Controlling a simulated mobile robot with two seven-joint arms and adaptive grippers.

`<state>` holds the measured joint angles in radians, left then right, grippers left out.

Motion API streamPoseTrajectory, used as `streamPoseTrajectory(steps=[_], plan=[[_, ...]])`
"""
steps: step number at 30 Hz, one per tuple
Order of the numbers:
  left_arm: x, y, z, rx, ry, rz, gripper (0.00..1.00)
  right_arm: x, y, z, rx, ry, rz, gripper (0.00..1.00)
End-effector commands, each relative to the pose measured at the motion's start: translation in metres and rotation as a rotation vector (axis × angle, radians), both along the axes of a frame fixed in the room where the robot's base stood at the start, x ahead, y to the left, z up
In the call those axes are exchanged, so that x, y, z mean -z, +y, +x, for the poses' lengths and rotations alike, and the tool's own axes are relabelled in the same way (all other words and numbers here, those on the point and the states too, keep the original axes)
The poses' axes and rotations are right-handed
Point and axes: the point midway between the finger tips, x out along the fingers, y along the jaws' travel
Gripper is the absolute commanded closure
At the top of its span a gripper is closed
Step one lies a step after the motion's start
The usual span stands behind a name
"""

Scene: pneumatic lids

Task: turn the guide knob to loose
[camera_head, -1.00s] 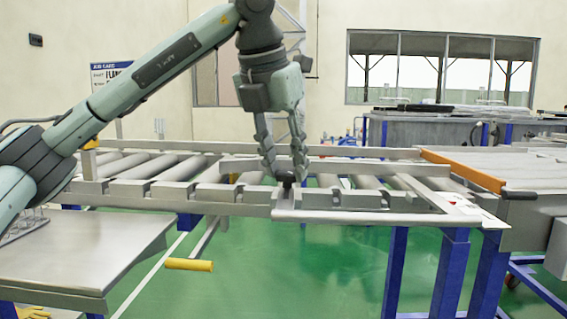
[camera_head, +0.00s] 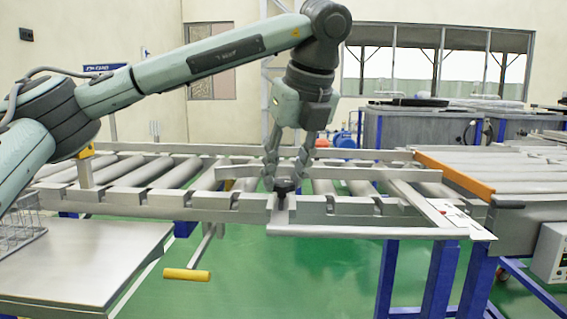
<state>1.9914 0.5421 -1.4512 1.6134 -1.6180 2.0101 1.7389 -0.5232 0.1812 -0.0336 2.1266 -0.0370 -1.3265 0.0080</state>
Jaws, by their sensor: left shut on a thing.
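The guide knob (camera_head: 284,187) is small and black, on a grey bracket at the front edge of the roller conveyor. My left gripper (camera_head: 285,178) reaches down over it from above and is shut on it, with its two fingers on either side of the knob. The fingers hide part of the knob, and no loose or tight marking on it can be read. A grey guide rail (camera_head: 350,173) runs across the rollers just behind the knob. My right gripper is not in view.
A crank with a yellow handle (camera_head: 186,274) hangs under the conveyor. An orange bar (camera_head: 455,174) crosses the conveyor at the right. A metal side table (camera_head: 85,262) stands at the front left, with a wire basket (camera_head: 20,235) on it. Green floor is open below.

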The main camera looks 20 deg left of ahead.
Motion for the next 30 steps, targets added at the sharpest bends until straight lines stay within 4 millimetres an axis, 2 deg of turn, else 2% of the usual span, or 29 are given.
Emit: streamPoseTrajectory(steps=[19,30], plan=[[-0.003,-0.003,0.006,-0.616,-0.018,0.004,0.95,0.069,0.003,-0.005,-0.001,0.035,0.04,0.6],[-0.002,-0.003,0.01,-0.966,-0.028,0.004,0.95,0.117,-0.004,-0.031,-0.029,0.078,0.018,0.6]])
